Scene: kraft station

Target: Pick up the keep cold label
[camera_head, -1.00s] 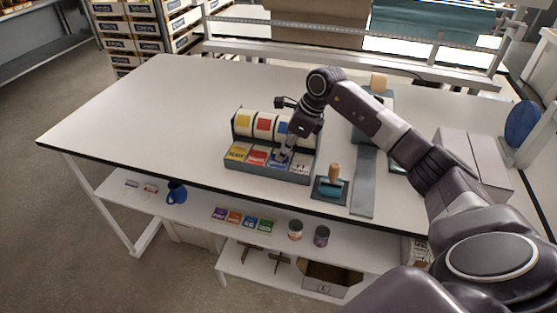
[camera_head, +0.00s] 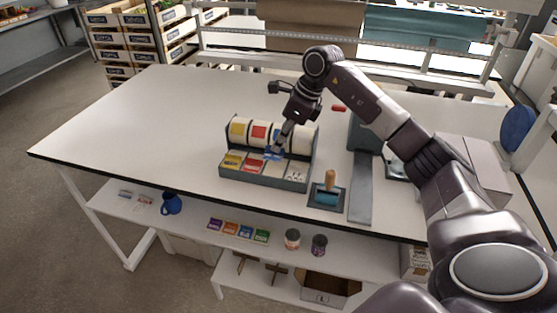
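The keep cold label appears to be the blue label (camera_head: 272,153), the only blue one by the tray; its print is too small to read. It hangs tilted at the fingertips of my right gripper (camera_head: 279,144), just above the front row of the grey label dispenser (camera_head: 264,180). The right gripper looks shut on it, though the fingers are small and partly hidden. Yellow labels (camera_head: 232,161), red labels (camera_head: 252,166) and white labels (camera_head: 297,176) lie in the front compartments. My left gripper is not in view.
Rolls with yellow (camera_head: 237,129) and red patches (camera_head: 259,132) stand behind the compartments. A wooden-handled roller (camera_head: 329,182) sits right of the dispenser, beside a grey strip (camera_head: 361,190). The white table (camera_head: 130,125) is clear on the left.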

